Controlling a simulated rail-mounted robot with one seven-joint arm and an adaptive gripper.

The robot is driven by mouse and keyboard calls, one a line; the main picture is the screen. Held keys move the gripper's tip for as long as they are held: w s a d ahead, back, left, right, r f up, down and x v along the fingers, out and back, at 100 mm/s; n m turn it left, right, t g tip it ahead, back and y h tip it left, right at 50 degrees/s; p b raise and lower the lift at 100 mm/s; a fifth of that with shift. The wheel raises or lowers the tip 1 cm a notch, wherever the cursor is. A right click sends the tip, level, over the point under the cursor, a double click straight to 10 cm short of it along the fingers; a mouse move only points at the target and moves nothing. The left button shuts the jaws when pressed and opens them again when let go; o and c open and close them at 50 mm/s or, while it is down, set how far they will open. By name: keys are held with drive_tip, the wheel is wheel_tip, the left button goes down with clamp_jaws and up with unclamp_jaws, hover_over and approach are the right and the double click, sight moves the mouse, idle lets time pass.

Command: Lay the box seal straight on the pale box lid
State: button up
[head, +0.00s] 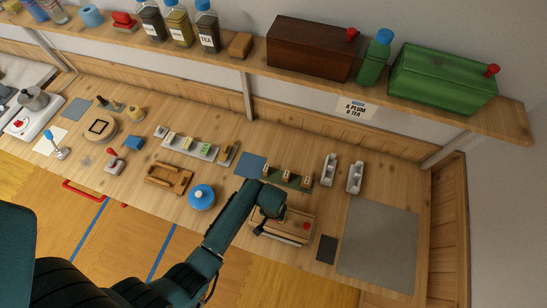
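A pale wooden box (270,234) stands near the front edge of the bench, partly covered by my arm. A small red round thing (306,226) shows at the right part of its top; I cannot tell if it is the box seal or a knob. My gripper (272,212) is over the left and middle part of the box, pointing down. Its fingers are hidden or too small to make out, so I cannot tell whether they are open or hold anything. I cannot tell how high it is above the lid.
A blue jar (202,198) stands left of the box. A green rack (287,178) and a blue mat (250,166) lie behind it. A dark pad (326,249) and a clear grey mat (378,245) are to the right. A shelf (250,76) with boxes and bottles hangs above.

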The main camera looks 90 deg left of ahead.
drive_tip(key=o, duration=1.2)
drive_tip(key=shift+c, duration=0.2)
drive_tip(key=shift+r, duration=0.1)
drive_tip(key=shift+r+p, duration=3.45)
drive_tip(key=shift+p, duration=0.35)
